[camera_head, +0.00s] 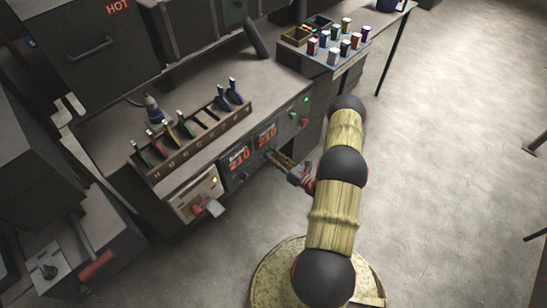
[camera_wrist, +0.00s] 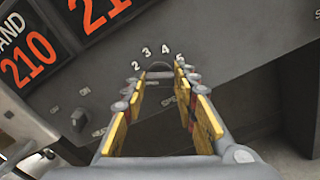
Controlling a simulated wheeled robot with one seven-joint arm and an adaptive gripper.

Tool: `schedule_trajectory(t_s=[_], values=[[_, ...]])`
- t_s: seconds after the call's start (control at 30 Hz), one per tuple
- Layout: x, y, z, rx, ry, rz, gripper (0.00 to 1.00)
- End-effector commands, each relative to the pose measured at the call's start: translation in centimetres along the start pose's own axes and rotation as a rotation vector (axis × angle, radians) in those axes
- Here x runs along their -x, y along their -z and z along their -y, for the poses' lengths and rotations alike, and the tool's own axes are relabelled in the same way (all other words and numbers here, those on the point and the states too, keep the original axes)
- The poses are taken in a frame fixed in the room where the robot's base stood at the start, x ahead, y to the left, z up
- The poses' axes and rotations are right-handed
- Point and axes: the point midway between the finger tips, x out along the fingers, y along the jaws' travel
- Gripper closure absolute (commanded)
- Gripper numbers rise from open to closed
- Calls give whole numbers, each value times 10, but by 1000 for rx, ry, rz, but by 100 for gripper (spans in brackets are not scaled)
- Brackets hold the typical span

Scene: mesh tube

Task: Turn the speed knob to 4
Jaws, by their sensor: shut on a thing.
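The speed knob (camera_wrist: 159,70) shows as a dark rounded shape between my fingertips in the wrist view. White numbers 2, 3, 4 and 5 (camera_wrist: 158,50) arc above it. My gripper (camera_wrist: 160,76) is shut on the knob, its two yellow-padded fingers on either side. The knob's pointer is hidden, so I cannot tell its setting. In the head view my gripper (camera_head: 272,156) reaches the front panel below the right-hand red 210 display (camera_head: 267,137); the knob is hidden there.
A second small knob (camera_wrist: 78,115) sits on the panel to the left. A rack of tools (camera_head: 190,140) stands on the bench above. Open floor (camera_head: 440,130) lies to the right.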

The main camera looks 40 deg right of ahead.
Motion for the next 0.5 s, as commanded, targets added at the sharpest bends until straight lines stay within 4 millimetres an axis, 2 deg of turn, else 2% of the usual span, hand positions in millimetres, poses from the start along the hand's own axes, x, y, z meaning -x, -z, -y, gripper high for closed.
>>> schedule_trajectory(t_s=[0.5], values=[[0, 0, 1, -490, 1, 0, 97]])
